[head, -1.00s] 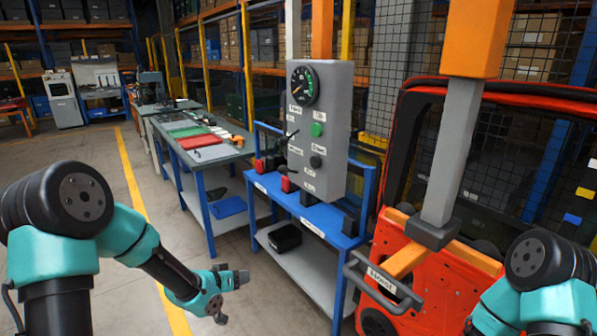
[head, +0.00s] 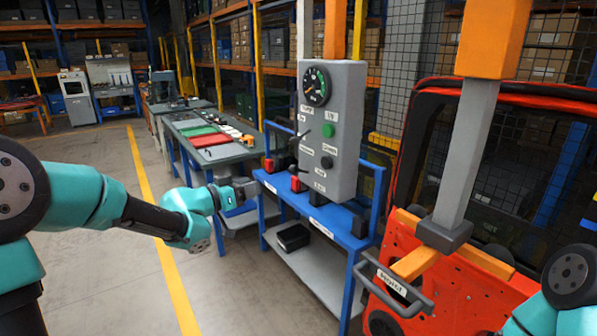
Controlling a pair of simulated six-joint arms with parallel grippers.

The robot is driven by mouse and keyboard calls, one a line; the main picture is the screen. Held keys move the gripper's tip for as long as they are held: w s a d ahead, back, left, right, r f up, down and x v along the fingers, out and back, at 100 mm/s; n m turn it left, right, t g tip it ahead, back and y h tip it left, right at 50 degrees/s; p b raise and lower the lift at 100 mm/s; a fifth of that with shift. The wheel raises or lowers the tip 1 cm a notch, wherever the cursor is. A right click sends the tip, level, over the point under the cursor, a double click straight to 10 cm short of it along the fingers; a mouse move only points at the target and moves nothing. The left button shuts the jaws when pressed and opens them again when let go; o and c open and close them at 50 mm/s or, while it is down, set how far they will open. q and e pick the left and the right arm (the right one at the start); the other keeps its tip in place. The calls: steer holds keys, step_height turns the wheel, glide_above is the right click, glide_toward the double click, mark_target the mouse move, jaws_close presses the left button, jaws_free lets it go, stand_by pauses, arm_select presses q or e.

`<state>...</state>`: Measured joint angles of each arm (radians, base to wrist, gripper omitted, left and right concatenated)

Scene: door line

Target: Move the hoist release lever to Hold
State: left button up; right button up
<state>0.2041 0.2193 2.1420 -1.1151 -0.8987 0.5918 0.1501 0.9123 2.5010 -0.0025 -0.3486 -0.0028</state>
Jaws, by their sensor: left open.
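A grey control box (head: 346,130) stands upright over the blue bench. A dark lever (head: 299,137) sticks out at its left edge, between small white labels too blurred to read surely; I cannot tell its exact setting. The face also has a round gauge (head: 316,86), a green button (head: 328,130) and a black button (head: 326,162). My left gripper (head: 246,188) is open and empty, left of and below the box, apart from the lever. My right gripper is out of frame; only part of that arm shows at lower right.
The blue bench (head: 340,232) holds red and black items below the box. A handle (head: 393,283) with a label like "Hoist" hangs before a red door (head: 452,292). A grey table (head: 215,150) stands behind my left gripper. Floor (head: 110,290) at left is clear.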

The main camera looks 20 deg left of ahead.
mark_target(298, 170)
arm_select(q)
steer(key=x, duration=1.7)
jaws_close()
